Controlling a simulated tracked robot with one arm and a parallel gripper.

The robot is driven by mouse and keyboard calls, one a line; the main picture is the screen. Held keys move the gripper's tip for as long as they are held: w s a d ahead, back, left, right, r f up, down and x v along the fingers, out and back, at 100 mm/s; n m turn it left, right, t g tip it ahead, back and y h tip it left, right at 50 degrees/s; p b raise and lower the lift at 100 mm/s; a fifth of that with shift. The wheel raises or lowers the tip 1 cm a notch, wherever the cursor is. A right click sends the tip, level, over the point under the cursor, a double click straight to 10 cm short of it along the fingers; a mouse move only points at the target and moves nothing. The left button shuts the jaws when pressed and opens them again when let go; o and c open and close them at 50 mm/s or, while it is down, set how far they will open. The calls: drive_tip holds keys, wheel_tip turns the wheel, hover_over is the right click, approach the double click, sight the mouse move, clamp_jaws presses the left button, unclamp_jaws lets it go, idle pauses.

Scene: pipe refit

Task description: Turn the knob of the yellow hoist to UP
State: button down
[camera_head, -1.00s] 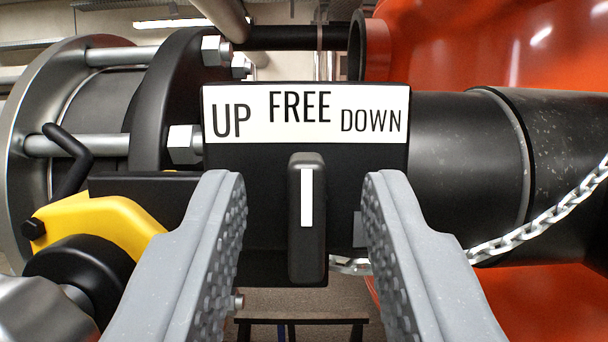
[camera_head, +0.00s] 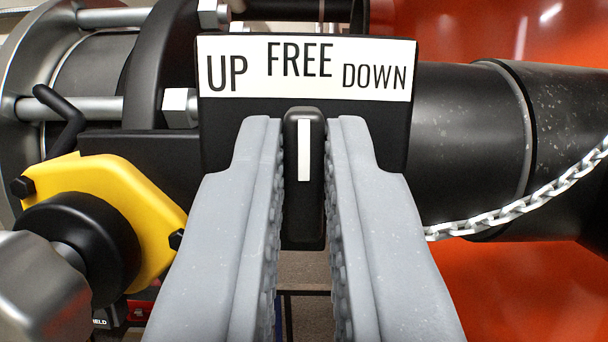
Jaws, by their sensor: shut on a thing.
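The black knob (camera_head: 304,150) with a white line stands upright on the hoist's black box, its line pointing at FREE. The white label (camera_head: 306,68) above it reads UP at left, FREE in the middle and DOWN at right. My gripper (camera_head: 304,135) has its two grey fingers on either side of the knob and is shut on it. The fingers hide much of the lower box. The yellow part of the hoist (camera_head: 150,225) shows at the lower left, with a black round piece in front of it.
A metal chain (camera_head: 520,212) hangs at the right. A black pipe (camera_head: 455,150) runs behind the box to the right, with a large orange-red body (camera_head: 460,35) behind it. Flanges with bolts (camera_head: 70,108) and a bent black lever (camera_head: 65,120) are at the left.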

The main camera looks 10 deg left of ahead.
drive_tip(key=shift+d+n+b, duration=0.1)
drive_tip(key=shift+n+b, duration=0.5)
drive_tip(key=shift+b, duration=0.15)
drive_tip(key=shift+n+g+y+b, duration=0.3)
drive_tip(key=shift+n+y+b, duration=0.35)
drive_tip(key=shift+n+y, duration=0.4)
drive_tip(key=shift+n, duration=0.65)
drive_tip(key=shift+n+g+y+p, duration=0.35)
drive_tip(key=shift+n+g+y, duration=0.2)
drive_tip(key=shift+n, duration=0.45)
drive_tip(key=shift+r+n+y+p, duration=0.1)
drive_tip(key=shift+n+y+p, duration=0.2)
drive_tip(key=shift+n+p, duration=0.7)
drive_tip(key=shift+n+g+p, duration=0.35)
drive_tip(key=shift+n+p, duration=0.05)
drive_tip(key=shift+p, duration=0.1)
drive_tip(key=shift+a+y, duration=0.2)
drive_tip(key=shift+y, duration=0.1)
